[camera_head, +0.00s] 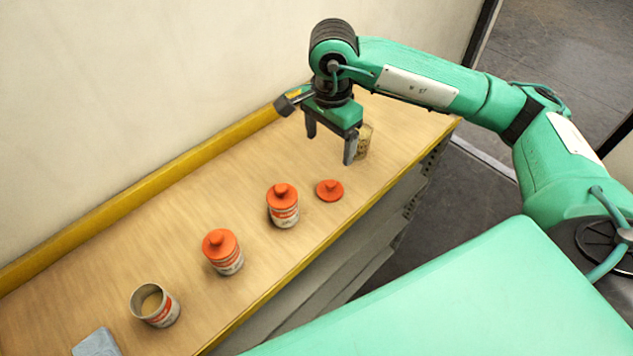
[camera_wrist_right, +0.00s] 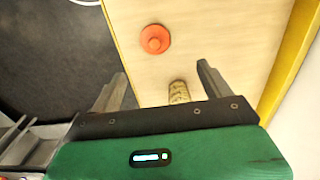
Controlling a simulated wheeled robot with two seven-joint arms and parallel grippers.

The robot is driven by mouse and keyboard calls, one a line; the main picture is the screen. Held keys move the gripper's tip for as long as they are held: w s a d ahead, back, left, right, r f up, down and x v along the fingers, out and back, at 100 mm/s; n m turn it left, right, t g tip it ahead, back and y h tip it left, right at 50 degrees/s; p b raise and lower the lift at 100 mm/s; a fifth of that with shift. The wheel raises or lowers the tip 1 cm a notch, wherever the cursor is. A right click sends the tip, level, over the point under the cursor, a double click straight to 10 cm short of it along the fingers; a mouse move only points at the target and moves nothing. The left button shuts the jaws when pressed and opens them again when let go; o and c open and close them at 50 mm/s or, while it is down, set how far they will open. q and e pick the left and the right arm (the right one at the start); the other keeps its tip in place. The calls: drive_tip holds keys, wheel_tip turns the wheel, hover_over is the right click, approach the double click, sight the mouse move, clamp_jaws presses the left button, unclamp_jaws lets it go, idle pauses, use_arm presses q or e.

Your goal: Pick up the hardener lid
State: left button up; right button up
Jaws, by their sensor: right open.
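A loose orange lid (camera_head: 330,190) with a raised knob lies flat on the wooden bench, near its front edge. It also shows in the right wrist view (camera_wrist_right: 155,39), beyond the fingertips. My right gripper (camera_head: 330,142) is open and empty, held above the bench on the far side of the lid, apart from it. Its two fingers also show in the right wrist view (camera_wrist_right: 161,72). My left gripper is not in view. No label on the lid can be read.
Two cans with orange lids, one near (camera_head: 284,212) and one farther left (camera_head: 223,256), stand on the bench (camera_head: 150,240). An open can (camera_head: 155,306) and a grey block (camera_head: 96,343) are lower left. A jar (camera_head: 364,143) stands partly behind my right gripper. A yellow rail (camera_head: 150,195) lines the wall.

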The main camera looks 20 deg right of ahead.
drive_tip(key=p, duration=0.2)
hover_over(331, 183)
drive_tip(key=f, duration=0.6)
drive_tip(key=shift+w, duration=0.25)
wheel_tip(331, 183, down, 2)
drive_tip(key=shift+s+f+p, duration=0.1)
drive_tip(key=shift+f+p, duration=0.05)
drive_tip(key=shift+p, duration=0.5)
wheel_tip(331, 183, down, 4)
drive_tip(key=shift+s+f+p, duration=0.1)
drive_tip(key=shift+p, duration=1)
drive_tip(key=shift+f, duration=0.1)
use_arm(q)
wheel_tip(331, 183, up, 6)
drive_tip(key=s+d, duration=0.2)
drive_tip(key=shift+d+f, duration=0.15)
use_arm(e)
drive_tip(key=c, duration=1.1)
